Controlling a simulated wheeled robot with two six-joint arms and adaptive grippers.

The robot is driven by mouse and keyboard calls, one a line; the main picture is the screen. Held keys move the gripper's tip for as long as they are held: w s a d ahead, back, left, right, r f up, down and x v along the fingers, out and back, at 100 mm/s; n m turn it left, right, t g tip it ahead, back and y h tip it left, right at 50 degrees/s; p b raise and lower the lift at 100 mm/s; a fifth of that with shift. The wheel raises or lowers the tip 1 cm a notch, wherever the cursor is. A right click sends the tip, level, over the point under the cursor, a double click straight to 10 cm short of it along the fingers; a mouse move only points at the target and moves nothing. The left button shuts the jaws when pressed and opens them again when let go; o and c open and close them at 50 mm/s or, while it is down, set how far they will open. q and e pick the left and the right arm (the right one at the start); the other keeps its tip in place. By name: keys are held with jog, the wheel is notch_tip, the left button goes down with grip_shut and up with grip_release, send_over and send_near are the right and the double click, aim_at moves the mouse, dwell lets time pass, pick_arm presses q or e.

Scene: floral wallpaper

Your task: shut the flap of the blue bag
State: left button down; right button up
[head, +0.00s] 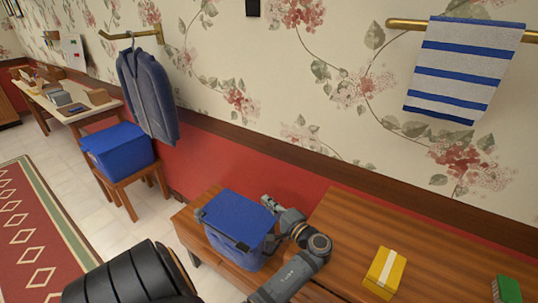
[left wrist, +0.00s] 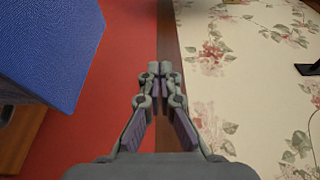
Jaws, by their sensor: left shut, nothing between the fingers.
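The blue bag (head: 238,244) stands on a low wooden table against the red lower wall. Its flap (head: 238,216) is a flat blue panel over the top; I cannot tell whether its edge is fully down. The blue panel also fills the upper left of the left wrist view (left wrist: 50,45). My left gripper (head: 268,201) is at the right back corner of the bag, close to the wall side. In the left wrist view its fingers (left wrist: 160,70) are together and empty, with a gap of red between them and the blue panel. My right gripper is not in view.
A yellow box (head: 385,270) and a green box (head: 507,290) lie on the wooden top (head: 345,235) at right. Another blue box (head: 118,150) sits on a stool at left. A jacket (head: 148,95) and a striped towel (head: 465,65) hang on the wall.

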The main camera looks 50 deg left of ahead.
pick_arm(q)
notch_tip(320, 180, up, 10)
dwell(0.6)
